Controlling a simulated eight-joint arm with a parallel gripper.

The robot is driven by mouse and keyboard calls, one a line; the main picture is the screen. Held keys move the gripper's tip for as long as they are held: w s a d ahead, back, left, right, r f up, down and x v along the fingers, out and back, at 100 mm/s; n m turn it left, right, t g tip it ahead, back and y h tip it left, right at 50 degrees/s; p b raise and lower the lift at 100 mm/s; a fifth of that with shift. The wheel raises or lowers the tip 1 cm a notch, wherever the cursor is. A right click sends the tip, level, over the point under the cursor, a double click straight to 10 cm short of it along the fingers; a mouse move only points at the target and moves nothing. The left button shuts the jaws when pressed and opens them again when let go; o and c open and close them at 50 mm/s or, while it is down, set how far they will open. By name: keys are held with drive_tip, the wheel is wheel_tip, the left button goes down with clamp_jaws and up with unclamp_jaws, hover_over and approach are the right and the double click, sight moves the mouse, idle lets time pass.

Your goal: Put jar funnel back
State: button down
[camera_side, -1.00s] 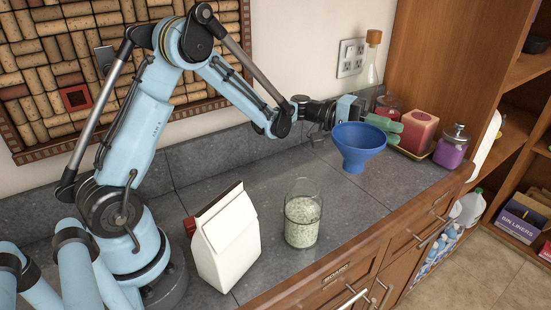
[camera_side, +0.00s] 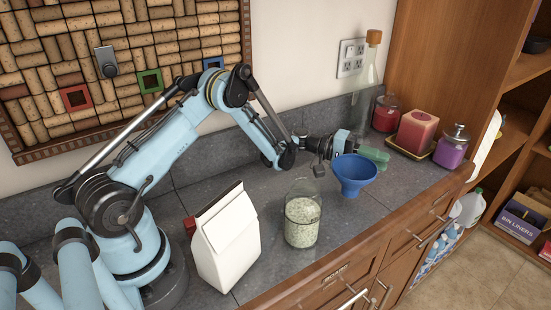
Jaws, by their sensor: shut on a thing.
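The blue jar funnel (camera_side: 355,174) is upright, wide mouth up, low over the grey counter to the right of the glass jar. Its narrow end is at or very near the counter; I cannot tell if it touches. My gripper (camera_side: 345,148) is shut on the funnel at its back rim, reaching in from the left. The fingertips are partly hidden behind the funnel. The clear glass jar (camera_side: 302,220) stands upright, filled partway with pale green grains, its mouth uncovered.
A white carton (camera_side: 226,240) stands left of the jar. Behind the funnel are a green object (camera_side: 374,156), a tall corked bottle (camera_side: 368,75), a red jar (camera_side: 386,113), a red candle (camera_side: 417,131) and a purple jar (camera_side: 453,148). The counter's front edge is close to the jar.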

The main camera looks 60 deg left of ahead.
drive_tip(key=shift+f, duration=1.9)
drive_tip(key=c, duration=1.1)
unclamp_jaws()
drive_tip(key=shift+f, duration=0.15)
drive_tip(key=v, duration=0.7)
drive_tip(key=shift+s+a, duration=0.15)
drive_tip(key=shift+a, duration=0.05)
